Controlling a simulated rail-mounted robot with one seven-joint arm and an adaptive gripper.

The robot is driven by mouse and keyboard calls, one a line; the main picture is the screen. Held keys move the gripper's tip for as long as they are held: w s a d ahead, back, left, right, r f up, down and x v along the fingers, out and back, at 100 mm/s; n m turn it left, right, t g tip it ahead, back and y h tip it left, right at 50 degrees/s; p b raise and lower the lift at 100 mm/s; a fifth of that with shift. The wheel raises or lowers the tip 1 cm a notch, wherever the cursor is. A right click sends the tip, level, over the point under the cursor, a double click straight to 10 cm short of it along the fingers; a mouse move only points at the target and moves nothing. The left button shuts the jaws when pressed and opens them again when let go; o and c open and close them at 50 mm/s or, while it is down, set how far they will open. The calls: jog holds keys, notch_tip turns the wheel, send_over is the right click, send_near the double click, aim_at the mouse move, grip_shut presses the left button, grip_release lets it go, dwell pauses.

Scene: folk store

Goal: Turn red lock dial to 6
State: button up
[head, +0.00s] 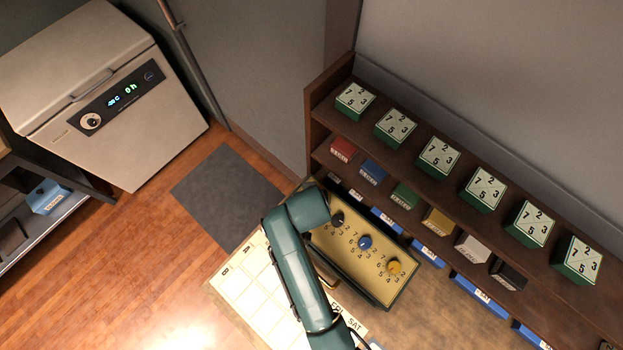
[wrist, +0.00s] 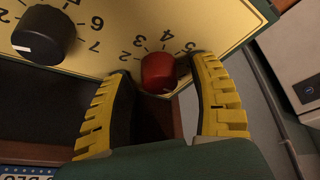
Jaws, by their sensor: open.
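The red lock dial (wrist: 160,72) is on the yellow dial panel (wrist: 135,18) in the wrist view, with the numbers 2, 3, 4 and 5 readable around it. A pale mark shows at the dial's lower edge. My gripper (wrist: 165,78) is open, with one yellow-padded finger on either side of the red dial; I cannot tell whether they touch it. In the head view the lock box (head: 375,287) shows black, blue and yellow dials; my arm hides the red dial and the gripper.
A black dial (wrist: 42,35) sits left of the red one. In the head view the blue dial (head: 365,242) and yellow dial (head: 394,267) are farther along the panel. A shelf (head: 425,212) with small boxes stands behind. A calendar sheet (head: 262,288) lies beside the box.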

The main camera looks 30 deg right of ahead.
jog(key=shift+c, duration=0.4)
grip_shut()
jog(key=shift+s+r+n+p, duration=0.1)
jog(key=shift+n+p, duration=0.2)
jog(key=shift+p, duration=0.25)
jog(key=n+y+p, duration=0.1)
jog(key=n+p, duration=0.1)
jog(key=shift+n+p, duration=0.4)
jog(key=n+y+p, duration=0.1)
jog(key=n, duration=0.1)
jog(key=shift+n+t+p, duration=0.3)
jog(key=shift+n+p, duration=0.05)
jog(key=shift+n, duration=0.05)
jog(key=shift+f+n+y, duration=0.2)
jog(key=shift+n+y, duration=0.3)
jog(key=shift+n, duration=0.2)
jog(key=shift+p, duration=0.3)
